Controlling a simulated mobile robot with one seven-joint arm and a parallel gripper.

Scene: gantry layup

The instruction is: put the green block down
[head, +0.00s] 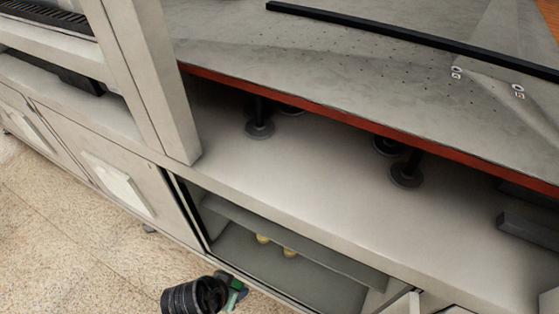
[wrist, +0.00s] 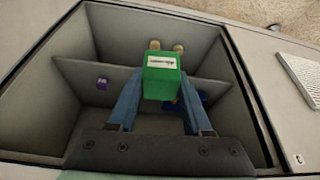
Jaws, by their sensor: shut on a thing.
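The green block (wrist: 160,85) with a white label is between the two fingers of my gripper (wrist: 161,78) in the wrist view. My gripper is shut on it. Block and gripper are in front of an open cabinet (wrist: 62,110) with a divided inside. A small patch of green shows beside my dark wrist at the bottom of the head view (head: 236,288). The block hides part of the cabinet's inside. I cannot tell how far it is from the surfaces behind it.
Two yellowish knobs (head: 263,239) stand inside the cabinet. A small purple thing (wrist: 102,83) and a blue thing (wrist: 203,96) are also inside, the blue one partly hidden by a finger. A perforated metal table (head: 380,70) with a red edge lies above. Bare floor is at left.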

